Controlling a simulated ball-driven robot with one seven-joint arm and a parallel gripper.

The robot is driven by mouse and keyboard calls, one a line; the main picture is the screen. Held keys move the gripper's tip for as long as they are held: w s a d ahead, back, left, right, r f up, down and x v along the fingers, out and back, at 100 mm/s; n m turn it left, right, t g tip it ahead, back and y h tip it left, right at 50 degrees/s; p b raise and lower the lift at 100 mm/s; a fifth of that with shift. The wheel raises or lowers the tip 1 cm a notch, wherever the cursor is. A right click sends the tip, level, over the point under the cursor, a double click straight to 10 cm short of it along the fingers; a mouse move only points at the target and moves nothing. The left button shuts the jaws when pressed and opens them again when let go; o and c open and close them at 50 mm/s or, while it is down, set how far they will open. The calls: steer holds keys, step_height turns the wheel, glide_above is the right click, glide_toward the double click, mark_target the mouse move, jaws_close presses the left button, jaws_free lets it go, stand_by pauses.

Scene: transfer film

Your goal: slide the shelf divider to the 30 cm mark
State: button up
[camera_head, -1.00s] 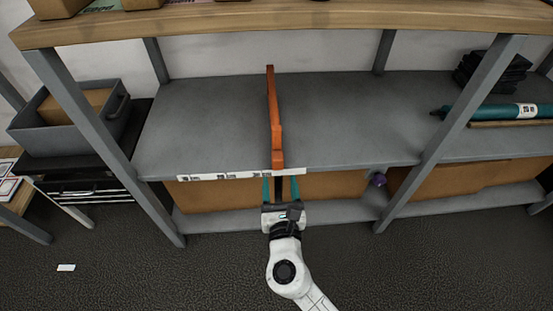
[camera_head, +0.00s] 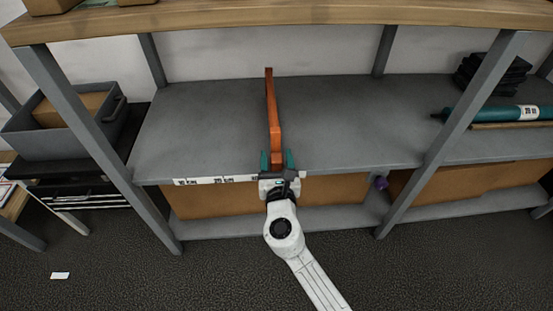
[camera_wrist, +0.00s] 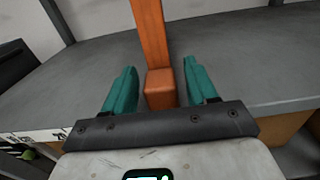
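The orange shelf divider (camera_head: 273,115) stands upright on the grey shelf (camera_head: 340,120), running from front to back near the middle-left of the bay. My gripper (camera_head: 277,160) is at the shelf's front edge, its teal fingers on either side of the divider's front end. In the wrist view, my gripper (camera_wrist: 153,88) is open, with the divider's front block (camera_wrist: 160,88) between the fingers and a gap showing on both sides. A white scale strip (camera_head: 215,180) with dark marks lies along the front edge, left of the divider. My gripper hides part of the strip's right end.
Grey uprights (camera_head: 78,120) bound the bay at left and right. A wooden top shelf (camera_head: 280,20) hangs above. A teal tube (camera_head: 490,112) and a black stack (camera_head: 492,72) lie at right. The shelf surface on both sides of the divider is bare.

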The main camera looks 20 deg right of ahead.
jaws_close()
stand_by(0.3)
steer(key=shift+d, duration=0.1)
steer(key=s+d, duration=0.1)
steer(key=d, duration=0.2)
steer(key=s+d+b, duration=0.1)
steer(key=d, duration=0.2)
steer(key=s+d, duration=0.1)
steer(key=d, duration=0.2)
steer(key=shift+s+d, duration=0.1)
steer(key=shift+d, duration=0.15)
steer(key=shift+o, duration=0.4)
jaws_free()
steer(key=shift+a, duration=0.1)
steer(key=v, duration=1)
steer(key=shift+s+p, duration=0.35)
steer(key=shift+s, duration=0.05)
